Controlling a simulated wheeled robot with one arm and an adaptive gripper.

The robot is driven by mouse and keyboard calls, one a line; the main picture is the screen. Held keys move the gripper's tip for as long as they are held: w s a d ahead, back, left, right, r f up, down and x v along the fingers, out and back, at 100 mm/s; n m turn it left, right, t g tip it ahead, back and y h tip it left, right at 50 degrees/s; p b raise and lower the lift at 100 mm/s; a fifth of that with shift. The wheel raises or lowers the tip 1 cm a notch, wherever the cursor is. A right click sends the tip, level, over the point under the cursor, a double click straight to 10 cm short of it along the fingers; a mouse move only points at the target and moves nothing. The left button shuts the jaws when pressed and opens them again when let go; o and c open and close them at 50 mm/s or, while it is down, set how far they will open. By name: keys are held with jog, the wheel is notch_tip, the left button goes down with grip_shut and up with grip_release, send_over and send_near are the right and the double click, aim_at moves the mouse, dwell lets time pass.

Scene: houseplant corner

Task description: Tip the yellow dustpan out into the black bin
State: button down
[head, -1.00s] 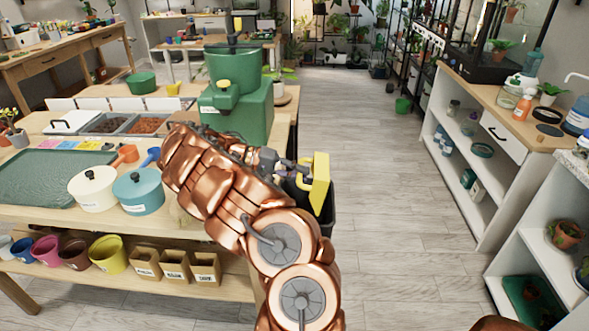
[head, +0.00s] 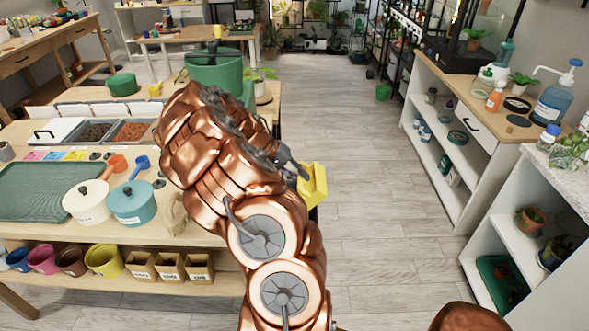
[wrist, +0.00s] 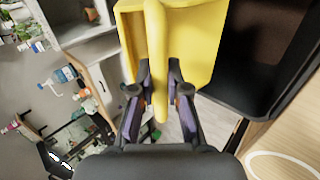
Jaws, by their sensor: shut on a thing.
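The yellow dustpan (head: 315,185) hangs at the end of my arm in the head view, beyond the table's right end. In the wrist view its pan (wrist: 192,45) is at the top centre, with its handle running down between my fingers. My gripper (wrist: 158,100) is shut on the handle; it also shows in the head view (head: 293,168), partly behind my arm. The black bin (wrist: 243,75) is at the upper right of the wrist view, just beside the pan, its dark inside visible. In the head view my arm and the dustpan hide most of it. The pan's contents are not visible.
The wooden table (head: 170,200) on the left carries a white pot (head: 88,202), a blue pot (head: 132,203), a green tray (head: 45,190) and soil bins. White shelves (head: 455,140) line the right. The floor (head: 375,190) between is clear.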

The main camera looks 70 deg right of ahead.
aim_at(316, 176)
jog(key=s+t+p, duration=0.1)
jog(key=t+y+p, duration=0.1)
jog(key=p, duration=0.1)
jog(key=shift+s+d+r, duration=0.2)
jog(key=shift+s+d, duration=0.15)
jog(key=shift+d, duration=0.05)
jog(key=shift+s+d+f+t+y+p, duration=0.2)
jog(key=shift+s+t+y+p, duration=0.1)
jog(key=shift+s+t, duration=0.3)
jog(key=shift+s+d+f+t+y+p, duration=0.15)
jog(key=shift+s+d+t+y+p, duration=0.2)
jog(key=shift+t, duration=0.3)
jog(key=shift+s+d+f+t+y+p, duration=0.1)
jog(key=shift+s+f+t+y+p, duration=0.1)
jog(key=shift+s+t, duration=0.4)
jog(key=shift+s+d+r+t+y+b, duration=0.1)
jog(key=shift+s+d+t+y+b, duration=0.15)
jog(key=shift+t, duration=0.35)
jog(key=shift+s+d+r+t+y+b, duration=0.15)
jog(key=shift+s+t+y, duration=0.2)
jog(key=shift+t, duration=0.3)
jog(key=shift+s+d+f+t+y+b, duration=0.1)
jog(key=shift+s+d+t+y+b, duration=0.1)
jog(key=shift+s+t, duration=0.3)
jog(key=shift+a+t, duration=0.1)
jog(key=shift+t, duration=0.2)
jog(key=shift+r, duration=0.1)
